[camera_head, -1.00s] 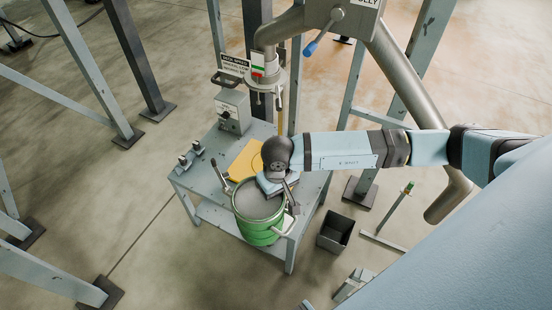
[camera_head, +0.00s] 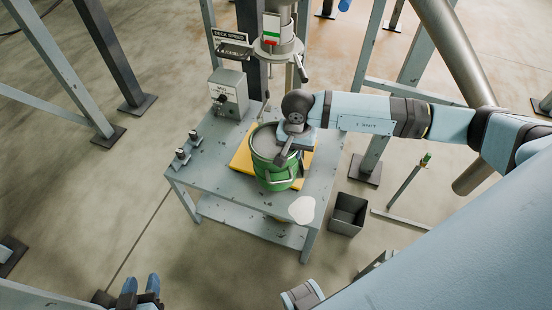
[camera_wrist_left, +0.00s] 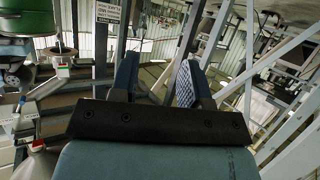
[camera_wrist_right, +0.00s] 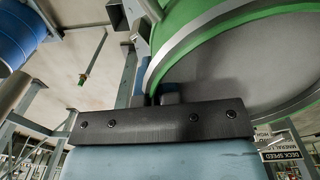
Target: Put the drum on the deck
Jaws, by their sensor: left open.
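The green drum (camera_head: 278,178), open at the top with grey inside, is over the front part of the yellow deck (camera_head: 243,160) on the grey table. I cannot tell whether its base touches the deck. My right gripper (camera_head: 287,152) is shut on the drum's rim at its right side. In the right wrist view the fingertips (camera_wrist_right: 160,98) are at the rim, with the drum (camera_wrist_right: 240,60) filling the upper right. My left gripper (camera_head: 140,290) is open and empty at the bottom left, away from the table. The left wrist view shows its spread fingers (camera_wrist_left: 160,80).
A grey control box (camera_head: 229,94) stands at the table's back left. Small clamps (camera_head: 188,148) sit on the left edge. A mixer head (camera_head: 277,40) hangs behind the drum. A dark bin (camera_head: 347,213) stands on the floor.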

